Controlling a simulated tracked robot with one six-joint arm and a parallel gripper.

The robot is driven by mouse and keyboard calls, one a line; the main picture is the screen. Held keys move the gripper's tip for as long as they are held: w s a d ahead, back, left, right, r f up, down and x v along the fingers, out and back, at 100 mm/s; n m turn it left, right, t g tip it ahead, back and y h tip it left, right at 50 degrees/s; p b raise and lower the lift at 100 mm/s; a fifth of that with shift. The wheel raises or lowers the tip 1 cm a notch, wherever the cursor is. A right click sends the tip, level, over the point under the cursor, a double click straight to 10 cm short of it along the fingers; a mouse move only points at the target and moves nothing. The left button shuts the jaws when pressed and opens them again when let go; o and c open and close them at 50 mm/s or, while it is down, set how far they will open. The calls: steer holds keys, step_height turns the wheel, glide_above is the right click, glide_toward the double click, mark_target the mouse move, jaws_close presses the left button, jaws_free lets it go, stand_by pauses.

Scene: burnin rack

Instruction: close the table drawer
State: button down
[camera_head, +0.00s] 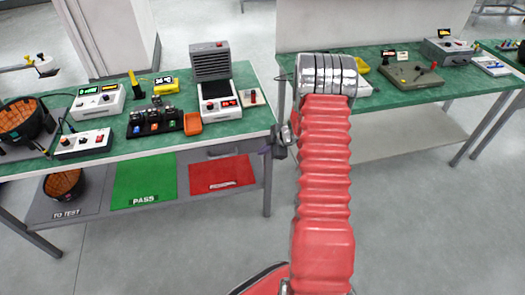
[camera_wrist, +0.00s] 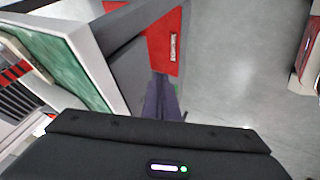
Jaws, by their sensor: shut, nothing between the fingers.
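The table drawer (camera_head: 222,152) has a grey front with a handle, under the right end of the green-topped left table (camera_head: 150,153). From the head view I cannot tell how far it stands out. My gripper (camera_head: 268,152) is shut and empty at the right front corner of that table, just right of the drawer front. In the wrist view my gripper's dark fingers (camera_wrist: 163,98) are together, close to a grey panel beneath the table edge. I cannot tell whether they touch it. The drawer's handle does not show clearly in the wrist view.
A lower shelf holds a green PASS mat (camera_head: 143,181), a red mat (camera_head: 222,174) and a TO TEST area with a basket (camera_head: 64,185). Devices crowd the tabletop. A second table (camera_head: 400,75) stands to the right. The floor in front is clear.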

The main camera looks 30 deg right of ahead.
steer(key=v, duration=0.9)
steer(key=shift+r, duration=0.15)
steer(key=shift+s, duration=0.1)
steer(key=shift+d, duration=0.15)
